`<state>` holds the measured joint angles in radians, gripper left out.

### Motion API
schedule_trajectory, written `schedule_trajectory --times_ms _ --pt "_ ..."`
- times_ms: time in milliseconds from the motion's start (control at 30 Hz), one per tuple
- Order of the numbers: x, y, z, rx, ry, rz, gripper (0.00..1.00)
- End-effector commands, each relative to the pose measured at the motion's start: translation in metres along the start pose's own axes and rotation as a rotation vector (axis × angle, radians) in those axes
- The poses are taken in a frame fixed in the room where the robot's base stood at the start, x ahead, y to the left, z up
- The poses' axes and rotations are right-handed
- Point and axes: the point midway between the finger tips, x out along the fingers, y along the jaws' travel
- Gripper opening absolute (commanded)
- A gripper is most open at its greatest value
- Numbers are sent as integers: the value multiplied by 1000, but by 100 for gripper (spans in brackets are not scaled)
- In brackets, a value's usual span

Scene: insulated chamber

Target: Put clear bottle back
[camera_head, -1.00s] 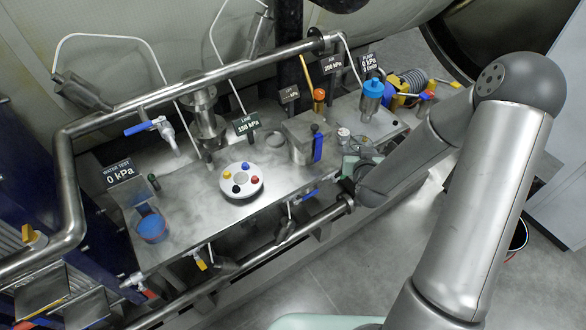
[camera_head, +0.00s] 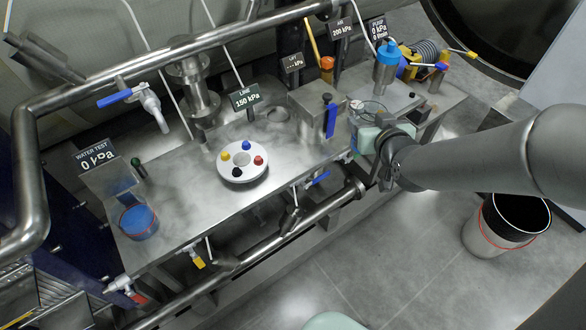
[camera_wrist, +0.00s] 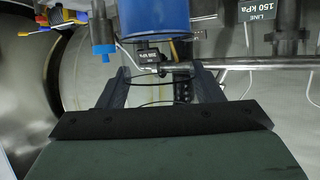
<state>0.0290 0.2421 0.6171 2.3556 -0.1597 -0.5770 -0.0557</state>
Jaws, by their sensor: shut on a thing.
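The clear bottle (camera_head: 369,110) shows faintly as a see-through round outline at the right part of the steel bench, just beyond my gripper (camera_head: 372,138). In the wrist view my gripper (camera_wrist: 159,72) has its two dark fingers apart, with thin dark curved lines of the clear bottle (camera_wrist: 152,104) between them. The gripper is shut on the bottle. The bottle's base is hidden, and I cannot tell whether it touches the bench.
A steel box with a blue handle (camera_head: 331,120) stands left of my gripper, and a blue-capped device (camera_head: 387,66) stands behind. A white disc with coloured knobs (camera_head: 242,162) and a blue cup (camera_head: 138,221) are further left. A bucket (camera_head: 505,226) stands on the floor at right.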

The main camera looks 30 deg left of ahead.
Motion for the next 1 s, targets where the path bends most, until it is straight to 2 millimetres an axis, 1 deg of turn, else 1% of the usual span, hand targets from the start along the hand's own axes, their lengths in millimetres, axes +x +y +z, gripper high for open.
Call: schedule_trajectory --times_ms 33,67,100,200,300,400,467,567,833,900,1000 --pt "3 -31 10 -30 6 -56 27" --pt "2 -47 11 -42 6 -84 27" --pt "0 -67 12 -56 5 -121 27" --pt "-8 -106 17 -84 4 -191 27" --pt "-14 -130 19 -99 3 -234 27" --pt "-15 -143 21 -105 1 -256 27" --pt "-10 -147 22 -103 2 -262 27" --pt "10 -152 25 -101 0 -266 27" --pt "81 -166 24 -101 -2 -265 27" --pt "97 -168 34 -102 -4 -264 27" --pt "117 -170 44 -101 -3 -262 27"
